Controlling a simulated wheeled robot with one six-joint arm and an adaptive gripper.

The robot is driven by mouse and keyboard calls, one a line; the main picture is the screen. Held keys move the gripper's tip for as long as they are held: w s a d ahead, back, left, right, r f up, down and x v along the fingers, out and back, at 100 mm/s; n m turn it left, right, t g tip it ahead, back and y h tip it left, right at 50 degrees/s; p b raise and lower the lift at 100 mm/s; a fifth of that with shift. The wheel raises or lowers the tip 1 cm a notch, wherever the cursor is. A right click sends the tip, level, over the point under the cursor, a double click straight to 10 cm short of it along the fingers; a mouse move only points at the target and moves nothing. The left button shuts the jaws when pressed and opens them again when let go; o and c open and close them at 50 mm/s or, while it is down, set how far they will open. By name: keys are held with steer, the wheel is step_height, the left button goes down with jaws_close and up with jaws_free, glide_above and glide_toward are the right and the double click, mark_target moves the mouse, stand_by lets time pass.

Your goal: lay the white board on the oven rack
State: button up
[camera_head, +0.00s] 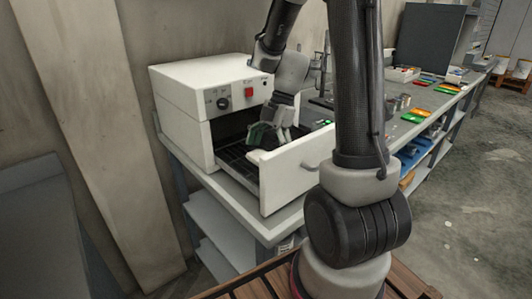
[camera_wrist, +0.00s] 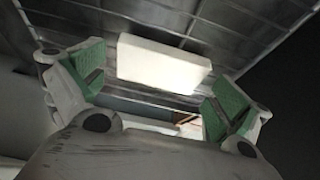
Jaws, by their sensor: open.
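The white board (camera_wrist: 163,63) lies on the dark wire oven rack (camera_wrist: 232,50) in the wrist view. A small pale edge, probably the same board (camera_head: 256,156), shows below my gripper in the head view. My gripper (camera_wrist: 155,88) is open, its green-padded fingers apart on either side of the board's near side, with no contact visible. In the head view my gripper (camera_head: 264,138) is inside the pulled-out drawer, and it hides most of the board. The rack (camera_head: 238,170) lies within the drawer.
The white oven (camera_head: 180,85) stands on a grey bench (camera_head: 185,155) against the wall. Its drawer front (camera_head: 288,178) sticks out toward the bench's near edge. Further right along the bench are coloured trays (camera_head: 415,116) and small metal cans (camera_head: 398,102). Open floor lies at right.

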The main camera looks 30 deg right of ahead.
steer(key=s+v, duration=0.1)
steer(key=v, duration=0.9)
steer(key=s+r+m+t+h, duration=0.2)
steer(key=s+m, duration=0.5)
steer(key=m, duration=0.3)
steer(key=s+a+r+m+t+h, duration=0.1)
steer(key=s+r+m+t+h, duration=0.1)
steer(key=s+m, duration=0.6)
steer(key=shift+s+a+r+m+t, duration=0.25)
steer(key=shift+r+m+t, duration=0.45)
steer(key=shift+m, duration=0.4)
